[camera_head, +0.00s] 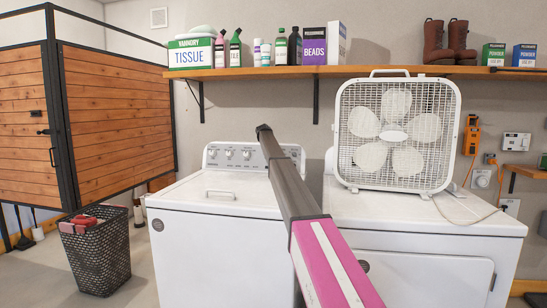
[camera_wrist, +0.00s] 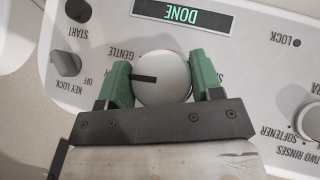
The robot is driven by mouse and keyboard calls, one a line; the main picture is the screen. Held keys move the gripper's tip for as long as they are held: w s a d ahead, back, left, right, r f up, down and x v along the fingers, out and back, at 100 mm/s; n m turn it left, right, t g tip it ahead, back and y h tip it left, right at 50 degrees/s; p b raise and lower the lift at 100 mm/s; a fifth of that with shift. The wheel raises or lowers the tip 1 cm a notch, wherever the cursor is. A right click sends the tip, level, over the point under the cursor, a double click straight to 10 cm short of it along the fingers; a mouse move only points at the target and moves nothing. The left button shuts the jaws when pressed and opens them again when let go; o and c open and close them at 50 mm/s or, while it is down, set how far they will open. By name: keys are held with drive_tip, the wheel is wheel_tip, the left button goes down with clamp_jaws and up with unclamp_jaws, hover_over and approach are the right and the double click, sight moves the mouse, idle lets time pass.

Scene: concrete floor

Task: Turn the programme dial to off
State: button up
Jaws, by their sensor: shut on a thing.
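In the wrist view, the round white programme dial (camera_wrist: 172,80) sits on the washer's control panel, seen upside down. Its black pointer line faces left in the picture. The word GENTLE reads at its upper left and OFF further left, near a dark knob; which control OFF belongs to is unclear. My gripper (camera_wrist: 160,72) is shut on the dial, with a green finger on each side. The panel's display (camera_wrist: 183,15) reads DONE. In the head view, the washer (camera_head: 215,215) stands at the centre; my arm crosses in front of its panel, and my gripper cannot be made out.
A START button (camera_wrist: 78,10) and a dark key lock knob (camera_wrist: 66,63) are left of the dial; another white dial (camera_wrist: 308,120) is at right. A box fan (camera_head: 395,132) stands on the dryer (camera_head: 440,220). A loaded shelf (camera_head: 270,73) hangs above.

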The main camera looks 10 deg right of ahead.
drive_tip(key=n+h, duration=0.2)
drive_tip(key=h, duration=0.1)
drive_tip(key=n+h, duration=0.2)
drive_tip(key=h, duration=0.1)
drive_tip(key=shift+a+n, duration=0.1)
drive_tip(key=shift+n, duration=0.2)
drive_tip(key=n+t+h, duration=0.1)
drive_tip(key=n+h, duration=0.2)
drive_tip(key=shift+t, duration=0.4)
drive_tip(key=shift+n+t+h, duration=1)
drive_tip(key=shift+n+h, duration=0.1)
drive_tip(key=shift+n, duration=0.5)
drive_tip(key=o, duration=0.9)
drive_tip(key=v, duration=1)
drive_tip(key=shift+s+a+f, duration=0.1)
drive_tip(key=shift+s+a, duration=0.1)
drive_tip(key=shift+a, duration=0.1)
